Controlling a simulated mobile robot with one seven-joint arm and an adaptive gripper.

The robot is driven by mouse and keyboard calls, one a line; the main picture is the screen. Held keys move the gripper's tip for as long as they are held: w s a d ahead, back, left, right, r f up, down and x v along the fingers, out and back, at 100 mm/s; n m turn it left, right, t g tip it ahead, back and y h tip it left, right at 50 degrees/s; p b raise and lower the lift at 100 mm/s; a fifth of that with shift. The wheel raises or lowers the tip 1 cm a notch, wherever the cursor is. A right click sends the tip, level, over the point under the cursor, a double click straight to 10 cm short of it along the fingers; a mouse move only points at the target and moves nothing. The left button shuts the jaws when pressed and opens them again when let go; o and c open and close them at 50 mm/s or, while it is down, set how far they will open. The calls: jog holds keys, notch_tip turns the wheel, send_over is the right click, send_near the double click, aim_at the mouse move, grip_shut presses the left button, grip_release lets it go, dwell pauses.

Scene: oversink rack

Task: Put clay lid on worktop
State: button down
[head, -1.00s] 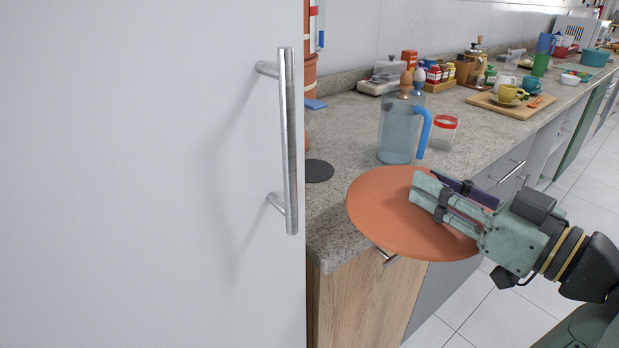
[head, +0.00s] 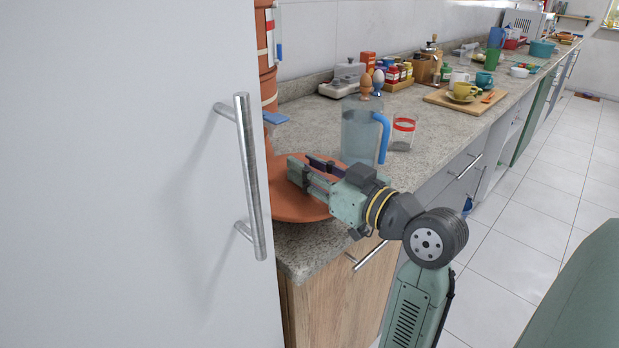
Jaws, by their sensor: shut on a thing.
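The clay lid (head: 290,205) is a flat, round terracotta disc. My gripper (head: 300,172) is shut on it from the right. The lid is over the near left end of the speckled grey worktop (head: 313,249), close to the tall white door. The door hides the lid's left part. I cannot tell whether the lid touches the worktop or hovers just above it.
A glass jug (head: 360,135) with a blue handle stands just behind my gripper, with a red-rimmed glass (head: 402,133) beside it. Stacked terracotta pots (head: 266,75) stand at the back left. The white door (head: 120,180) with its metal handle (head: 248,180) blocks the left.

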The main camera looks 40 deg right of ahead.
notch_tip(320, 180, down, 3)
jog(key=shift+r, duration=0.15)
jog(key=shift+f+b, duration=0.35)
jog(key=shift+f, duration=0.25)
jog(key=c, duration=1.3)
grip_release()
jog(key=shift+r, duration=0.1)
